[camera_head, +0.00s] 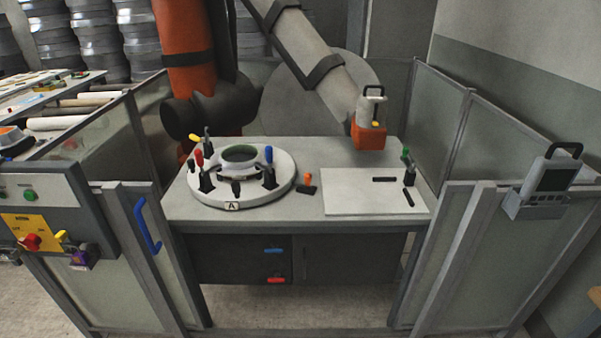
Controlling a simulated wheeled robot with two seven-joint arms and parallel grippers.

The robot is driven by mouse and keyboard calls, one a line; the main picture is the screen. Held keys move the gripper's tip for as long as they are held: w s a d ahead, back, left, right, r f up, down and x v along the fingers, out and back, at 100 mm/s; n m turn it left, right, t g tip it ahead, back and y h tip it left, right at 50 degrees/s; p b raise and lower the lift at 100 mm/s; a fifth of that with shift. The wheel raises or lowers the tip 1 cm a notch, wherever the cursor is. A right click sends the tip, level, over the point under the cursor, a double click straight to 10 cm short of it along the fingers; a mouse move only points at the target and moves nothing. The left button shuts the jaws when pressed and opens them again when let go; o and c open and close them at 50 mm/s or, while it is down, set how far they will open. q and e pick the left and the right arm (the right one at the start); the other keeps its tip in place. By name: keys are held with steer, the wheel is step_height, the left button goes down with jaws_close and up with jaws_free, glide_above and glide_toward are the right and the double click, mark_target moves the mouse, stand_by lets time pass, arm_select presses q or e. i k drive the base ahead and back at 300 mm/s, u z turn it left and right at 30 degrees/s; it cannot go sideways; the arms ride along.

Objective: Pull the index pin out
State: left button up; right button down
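A round white turntable (283,190) sits on the left of the white worktable, with a label "A" on its front edge. A ring-shaped mould (239,156) with a green inside rests on it. Several toggle clamps with red, blue, yellow and black handles stand around the mould. Just right of the turntable's rim is a small black block with an orange knob (308,177), upright; it looks like the index pin, but I cannot tell how deep it sits. Neither of my grippers is in view.
A white board (365,205) lies right. A control panel (45,215) stands left.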

mark_target(307, 178)
steer(key=k, duration=0.65)
steer(key=u, duration=0.6)
steer(key=i, duration=1.9)
steer(key=z, duration=0.65)
